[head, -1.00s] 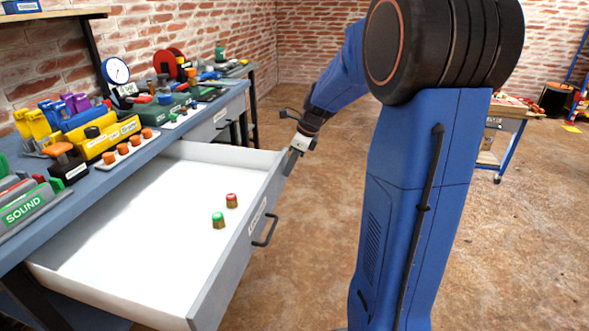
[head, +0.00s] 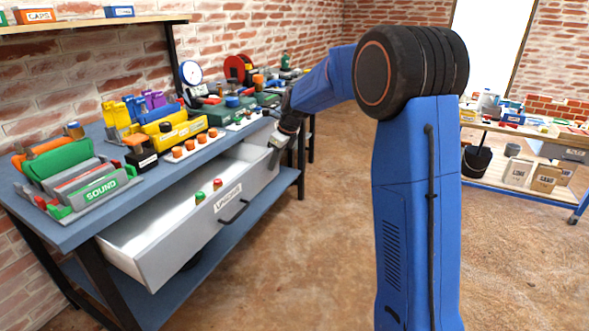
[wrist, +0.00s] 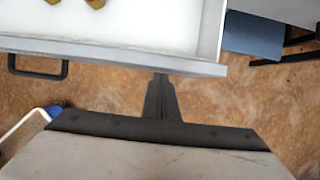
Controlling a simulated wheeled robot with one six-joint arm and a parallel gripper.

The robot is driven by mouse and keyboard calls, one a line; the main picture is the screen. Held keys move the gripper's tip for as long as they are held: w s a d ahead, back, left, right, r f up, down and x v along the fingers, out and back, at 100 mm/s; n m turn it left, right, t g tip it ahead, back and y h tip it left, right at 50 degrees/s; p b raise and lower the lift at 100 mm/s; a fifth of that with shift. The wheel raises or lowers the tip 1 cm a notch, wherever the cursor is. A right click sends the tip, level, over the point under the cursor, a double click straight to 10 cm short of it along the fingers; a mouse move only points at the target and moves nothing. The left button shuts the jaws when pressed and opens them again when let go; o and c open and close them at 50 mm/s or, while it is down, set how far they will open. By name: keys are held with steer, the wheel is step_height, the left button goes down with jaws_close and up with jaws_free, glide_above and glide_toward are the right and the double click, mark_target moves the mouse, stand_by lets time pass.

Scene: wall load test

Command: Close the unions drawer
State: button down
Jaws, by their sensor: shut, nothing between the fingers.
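The unions drawer (head: 180,240) is under the blue workbench and stands partly open. Its grey front bears a UNIONS label (head: 227,198) and a dark handle (head: 235,211). A green-capped fitting (head: 199,197) and a red-capped fitting (head: 217,184) show inside, behind the front. My gripper (head: 277,141) is shut and empty at the far end of the drawer front. In the wrist view my shut fingers (wrist: 161,97) meet the outer side of the drawer front (wrist: 110,53), apparently touching it, right of the handle (wrist: 38,68).
The workbench top (head: 72,219) carries a SOUND rack (head: 85,190), a yellow case (head: 170,136) and other tools above the drawer. A lower shelf (head: 230,225) lies beneath. The floor (head: 310,250) in front is clear. A second bench (head: 505,130) stands at the right.

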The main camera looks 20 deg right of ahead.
steer(key=w+a, duration=1.1)
steer(key=shift+w+a, duration=0.2)
steer(key=shift+w+a+r, duration=0.15)
steer(key=shift+w+a, duration=0.15)
steer(key=shift+w, duration=0.05)
